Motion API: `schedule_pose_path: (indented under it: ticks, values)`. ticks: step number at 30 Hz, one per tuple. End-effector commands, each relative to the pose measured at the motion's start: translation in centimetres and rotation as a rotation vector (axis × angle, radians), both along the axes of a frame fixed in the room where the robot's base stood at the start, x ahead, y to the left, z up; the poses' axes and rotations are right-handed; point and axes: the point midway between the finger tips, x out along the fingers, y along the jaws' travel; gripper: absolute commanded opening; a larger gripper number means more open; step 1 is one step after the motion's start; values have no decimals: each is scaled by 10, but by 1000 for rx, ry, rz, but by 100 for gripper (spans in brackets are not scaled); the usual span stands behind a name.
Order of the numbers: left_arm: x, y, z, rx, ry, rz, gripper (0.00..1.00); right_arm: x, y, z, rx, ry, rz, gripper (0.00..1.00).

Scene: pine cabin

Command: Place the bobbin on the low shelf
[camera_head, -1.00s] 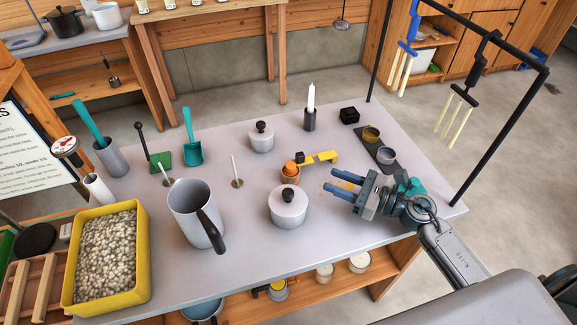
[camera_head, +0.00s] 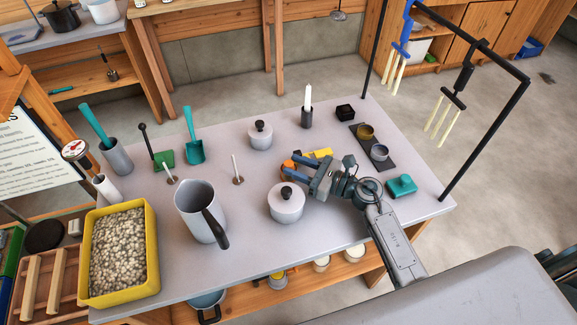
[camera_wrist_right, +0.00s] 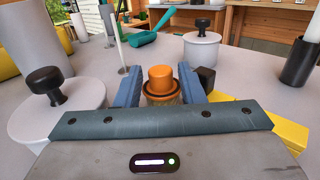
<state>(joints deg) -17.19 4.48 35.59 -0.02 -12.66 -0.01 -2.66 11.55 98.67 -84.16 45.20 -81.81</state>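The orange piece that looks like the bobbin (camera_wrist_right: 161,82) stands upright on the grey table, between the two blue fingers of my right gripper (camera_wrist_right: 160,92) in the right wrist view. Gaps show beside it, so the fingers are open and not closed on it. Its lower part is hidden by the gripper body. In the head view the orange bobbin (camera_head: 287,166) is partly hidden by my right gripper (camera_head: 302,170). The low shelf (camera_head: 240,304) is the wooden board under the table. My left gripper is not in view.
A yellow tool (camera_head: 320,153) lies just behind the gripper. A lidded grey pot (camera_head: 286,204) is close in front. A teal piece (camera_head: 401,186) lies at the right. The shelf holds white jars (camera_head: 321,263) and a pan (camera_head: 207,303).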

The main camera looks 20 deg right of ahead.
Motion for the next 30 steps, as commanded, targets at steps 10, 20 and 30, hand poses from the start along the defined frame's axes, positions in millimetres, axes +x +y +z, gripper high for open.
schedule_pose_path:
  ticks: [10,20,30]
  values:
    - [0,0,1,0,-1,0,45,2,3,-1,-1,1,0,24]
    - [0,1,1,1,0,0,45,2,3,-1,-1,1,0,2]
    - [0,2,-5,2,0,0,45,3,2,45,-4,-7,1,2]
